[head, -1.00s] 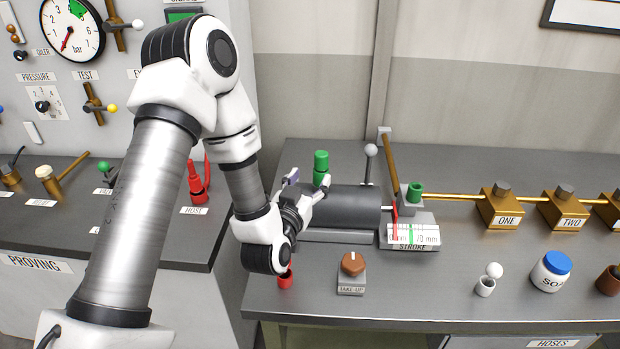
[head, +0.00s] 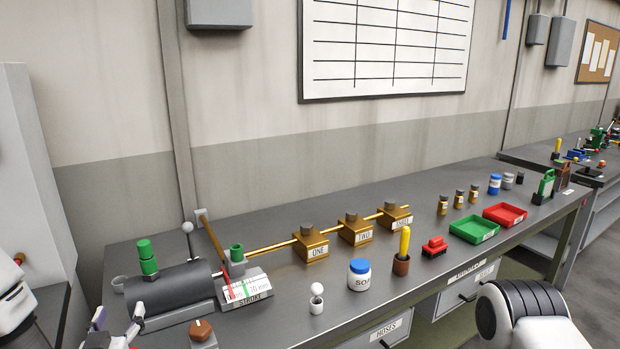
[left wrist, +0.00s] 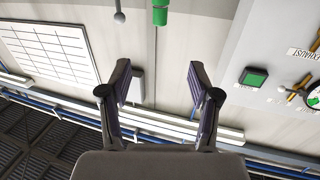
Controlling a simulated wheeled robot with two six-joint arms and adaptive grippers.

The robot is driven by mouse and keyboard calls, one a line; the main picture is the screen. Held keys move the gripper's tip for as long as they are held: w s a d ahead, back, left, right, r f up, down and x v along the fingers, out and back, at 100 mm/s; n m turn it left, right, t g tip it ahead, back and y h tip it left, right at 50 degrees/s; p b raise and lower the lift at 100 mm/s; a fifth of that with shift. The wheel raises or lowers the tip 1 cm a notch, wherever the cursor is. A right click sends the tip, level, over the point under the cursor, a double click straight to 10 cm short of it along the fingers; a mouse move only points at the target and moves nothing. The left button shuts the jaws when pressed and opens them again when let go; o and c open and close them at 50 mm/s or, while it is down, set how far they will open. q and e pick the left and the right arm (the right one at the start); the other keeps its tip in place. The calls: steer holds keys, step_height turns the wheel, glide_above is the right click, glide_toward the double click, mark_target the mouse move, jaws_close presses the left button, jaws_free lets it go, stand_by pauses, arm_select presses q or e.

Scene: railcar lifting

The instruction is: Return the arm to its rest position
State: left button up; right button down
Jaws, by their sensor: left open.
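My left gripper (head: 116,335) shows at the lower left edge of the head view, in front of the left end of the dark cylinder (head: 170,285). In the left wrist view its two fingers (left wrist: 160,80) stand wide apart with nothing between them. Part of my white left arm (head: 14,300) is cut off by the left edge of the head view. A white and black link of my right arm (head: 525,315) shows at the lower right; its gripper is out of view.
The cylinder carries a green knob (head: 147,258), with a stroke gauge (head: 247,290) beside it. Brass blocks (head: 311,246) sit on a rod. A soap jar (head: 359,276), red tray (head: 504,214) and green tray (head: 473,229) stand on the grey bench (head: 420,215).

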arm_select(q)
steer(key=s+d+f+m+g+h, duration=0.1)
steer(key=s+d+f+g, duration=0.25)
steer(key=f, duration=0.45)
steer(key=s+d+f+m+g+h, duration=0.2)
steer(key=s+f, duration=0.2)
steer(key=f, duration=0.4)
steer(key=s+d+f+m+g+h, duration=0.1)
steer(key=s+d+f+g, duration=0.2)
steer(key=f, duration=0.6)
steer(key=s+d+f+g, duration=0.1)
steer(key=s+f+g, duration=0.1)
steer(key=s, duration=0.4)
steer(key=s+d+f+g, duration=0.1)
steer(key=s+f+g, duration=0.2)
steer(key=s, duration=0.3)
steer(key=s+d+f+n+g+h, duration=0.1)
steer(key=s+f+g, duration=0.2)
steer(key=s, duration=0.3)
steer(key=shift+s+f+g, duration=0.2)
steer(key=shift+s+g, duration=0.1)
steer(key=shift+g, duration=0.15)
steer(key=shift+d, duration=0.1)
